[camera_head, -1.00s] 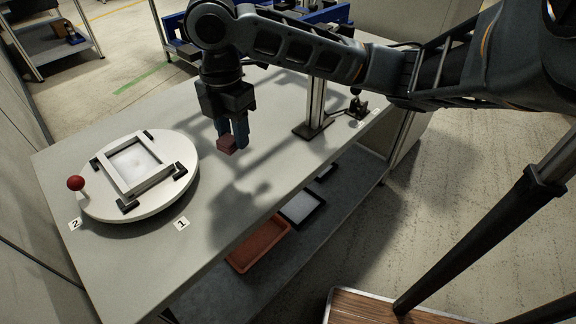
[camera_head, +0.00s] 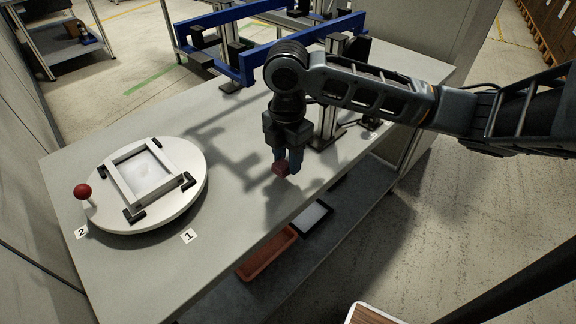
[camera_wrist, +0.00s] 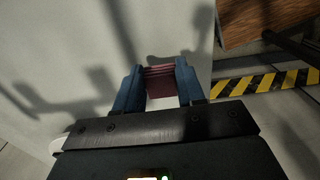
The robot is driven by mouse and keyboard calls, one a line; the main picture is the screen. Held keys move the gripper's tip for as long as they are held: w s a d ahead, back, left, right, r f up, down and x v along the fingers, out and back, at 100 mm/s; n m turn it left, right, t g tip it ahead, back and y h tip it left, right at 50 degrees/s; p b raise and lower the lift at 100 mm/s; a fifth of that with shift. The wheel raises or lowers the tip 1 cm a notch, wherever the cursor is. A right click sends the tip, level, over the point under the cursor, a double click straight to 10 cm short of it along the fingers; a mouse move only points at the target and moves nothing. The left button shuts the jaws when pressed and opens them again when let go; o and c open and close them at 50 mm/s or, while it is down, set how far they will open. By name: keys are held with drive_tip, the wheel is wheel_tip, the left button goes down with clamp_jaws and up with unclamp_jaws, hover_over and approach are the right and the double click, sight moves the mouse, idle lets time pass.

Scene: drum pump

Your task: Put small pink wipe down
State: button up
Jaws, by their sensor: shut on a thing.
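My gripper (camera_head: 287,163) is shut on the small pink wipe (camera_head: 281,169), a dark pink folded block, and holds it above the grey table (camera_head: 225,225) near its front edge. In the wrist view the pink wipe (camera_wrist: 160,80) shows as stacked layers between my blue fingertips (camera_wrist: 159,85). The table surface lies below it, apart from it as far as the shadow shows.
A round white turntable (camera_head: 190,200) with a square frame (camera_head: 147,172) and a red knob (camera_head: 82,191) stands on the left. An orange tray (camera_head: 268,254) and a black-rimmed tray (camera_head: 312,220) sit on the lower shelf. A metal post (camera_head: 329,115) stands behind my gripper.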

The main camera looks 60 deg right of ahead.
sight(287, 161)
drive_tip(key=shift+f, duration=1.6)
drive_tip(key=shift+f, duration=0.15)
drive_tip(key=o, duration=1.1)
wheel_tip(287, 161, up, 12)
drive_tip(key=shift+a+r+b, duration=0.1)
drive_tip(key=shift+r+b, duration=0.1)
drive_tip(key=shift+b, duration=0.1)
